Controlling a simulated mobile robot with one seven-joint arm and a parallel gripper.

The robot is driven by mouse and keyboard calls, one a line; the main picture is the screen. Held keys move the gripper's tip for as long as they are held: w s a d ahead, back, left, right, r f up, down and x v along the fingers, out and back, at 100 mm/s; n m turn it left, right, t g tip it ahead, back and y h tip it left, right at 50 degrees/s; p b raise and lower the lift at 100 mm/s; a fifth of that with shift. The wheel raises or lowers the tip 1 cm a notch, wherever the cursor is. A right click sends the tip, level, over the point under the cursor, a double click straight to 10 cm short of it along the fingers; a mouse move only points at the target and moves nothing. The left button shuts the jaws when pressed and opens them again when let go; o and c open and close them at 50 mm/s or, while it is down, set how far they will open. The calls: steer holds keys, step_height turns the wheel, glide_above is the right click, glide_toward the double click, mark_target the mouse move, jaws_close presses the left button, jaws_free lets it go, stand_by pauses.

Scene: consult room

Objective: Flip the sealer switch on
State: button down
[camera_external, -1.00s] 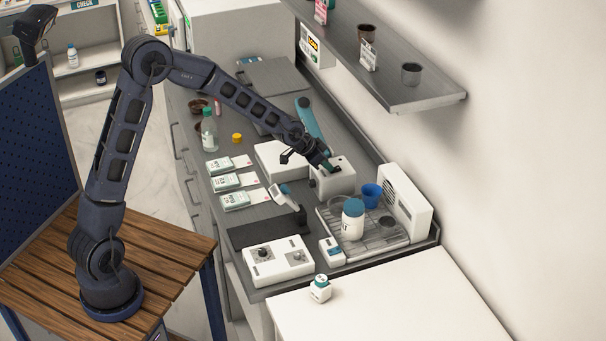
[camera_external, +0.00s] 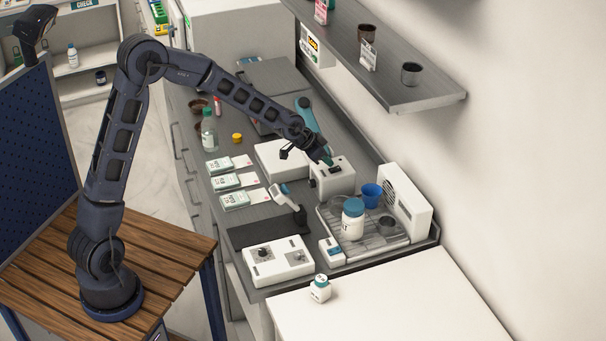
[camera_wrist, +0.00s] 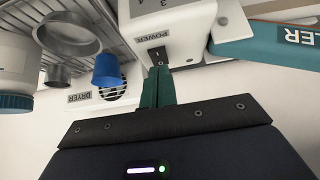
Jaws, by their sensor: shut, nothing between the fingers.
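A black rocker switch (camera_wrist: 157,56) marked POWER sits on the end face of a white box (camera_wrist: 180,22) in the wrist view. The box also shows in the external view (camera_external: 337,181), with a dark opening on top. A teal arm with a label ending in "LER" (camera_wrist: 275,40) lies beside it in the wrist view; in the external view the teal arm (camera_external: 307,112) is behind my gripper. My gripper (camera_wrist: 160,72) has green fingers shut together, empty, with tips just in front of the switch. I cannot tell whether they touch, or which way the rocker is set.
A blue cup (camera_external: 372,194), a white bottle (camera_external: 352,222) and a grey ring stand on a drain tray beside the white DRYER unit (camera_external: 405,205). A white flat box (camera_external: 280,160) lies left of the switch box. A shelf (camera_external: 400,90) overhangs the counter's wall side.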

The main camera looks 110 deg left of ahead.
steer(key=r, duration=0.4)
steer(key=shift+s+d+r, duration=0.1)
steer(key=shift+s+d, duration=0.1)
steer(key=s+d+r, duration=0.5)
steer(key=shift+s+d+r, duration=0.2)
steer(key=shift+d+r, duration=0.05)
steer(key=shift+r, duration=0.05)
steer(key=w+d+r+m+h, duration=0.1)
steer(key=w+d+r+m, duration=0.1)
steer(key=d, duration=0.9)
steer(key=w+d+r+m+h, duration=0.1)
steer(key=w+d+r, duration=0.15)
steer(key=d, duration=0.85)
steer(key=w+d+r+m, duration=0.2)
steer(key=d+r, duration=0.1)
steer(key=d, duration=0.8)
steer(key=s+d+m+h, duration=0.1)
steer(key=s+d+m, duration=0.1)
steer(key=s+d, duration=0.7)
steer(key=s+d+m+h, duration=0.2)
steer(key=s+d, duration=0.8)
steer(key=d, duration=0.6)
steer(key=shift+g, duration=0.4)
steer(key=shift+r, duration=0.1)
